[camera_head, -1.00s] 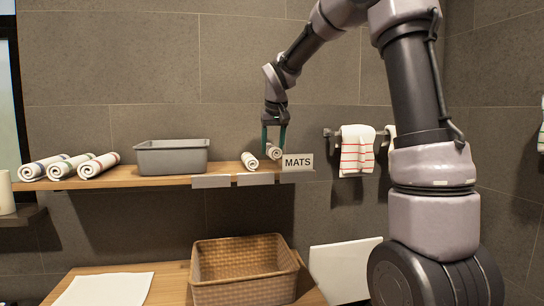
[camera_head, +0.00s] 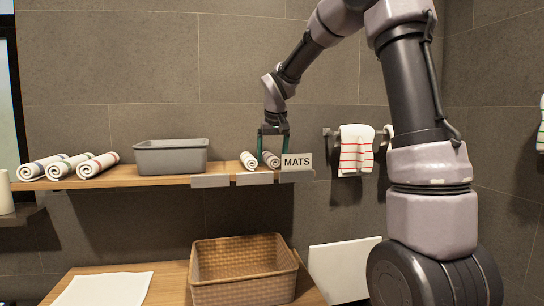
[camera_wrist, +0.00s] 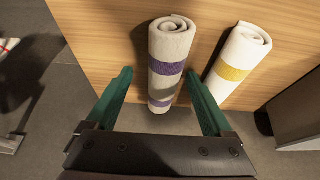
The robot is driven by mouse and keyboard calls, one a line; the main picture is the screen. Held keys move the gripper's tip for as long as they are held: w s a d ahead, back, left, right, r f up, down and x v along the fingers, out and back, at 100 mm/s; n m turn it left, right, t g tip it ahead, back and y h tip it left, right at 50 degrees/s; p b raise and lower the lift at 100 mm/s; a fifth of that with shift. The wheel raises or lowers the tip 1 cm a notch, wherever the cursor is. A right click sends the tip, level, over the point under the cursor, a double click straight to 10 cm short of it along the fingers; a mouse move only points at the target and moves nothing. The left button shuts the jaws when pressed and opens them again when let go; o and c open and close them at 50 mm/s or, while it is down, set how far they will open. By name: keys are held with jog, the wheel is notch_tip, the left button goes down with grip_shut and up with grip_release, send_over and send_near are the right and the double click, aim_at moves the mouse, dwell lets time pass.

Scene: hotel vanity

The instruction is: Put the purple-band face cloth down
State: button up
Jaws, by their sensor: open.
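The purple-band face cloth (camera_wrist: 168,50) is a pale grey-beige roll with purple bands. It lies on the wooden shelf (camera_wrist: 105,30), between the two green fingers of my gripper (camera_wrist: 159,74) in the wrist view. The fingers are spread, with a visible gap to the roll on each side. In the head view, my gripper (camera_head: 273,148) is over the right end of the shelf, and the purple-band face cloth (camera_head: 270,159) shows beneath it, partly hidden behind the MATS sign (camera_head: 297,162).
A white roll with a yellow band (camera_wrist: 236,66) lies close beside it. A grey tray (camera_head: 172,158) and several rolls (camera_head: 97,166) stand farther left on the shelf. A striped towel (camera_head: 356,152) hangs at right. A wicker basket (camera_head: 243,290) stands below.

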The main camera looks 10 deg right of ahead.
jog(key=v, duration=1.2)
jog(key=s+d+f+m+t+y, duration=0.1)
jog(key=s+d+f+m, duration=0.1)
jog(key=s, duration=1.1)
jog(key=s+d+f+m+t+y, duration=0.1)
jog(key=s+d+f+m, duration=0.1)
jog(key=s, duration=1.1)
notch_tip(320, 180, down, 2)
jog(key=shift+d+f+t, duration=0.1)
jog(key=shift+d+t, duration=0.3)
jog(key=shift+d, duration=0.5)
jog(key=shift+s, duration=0.1)
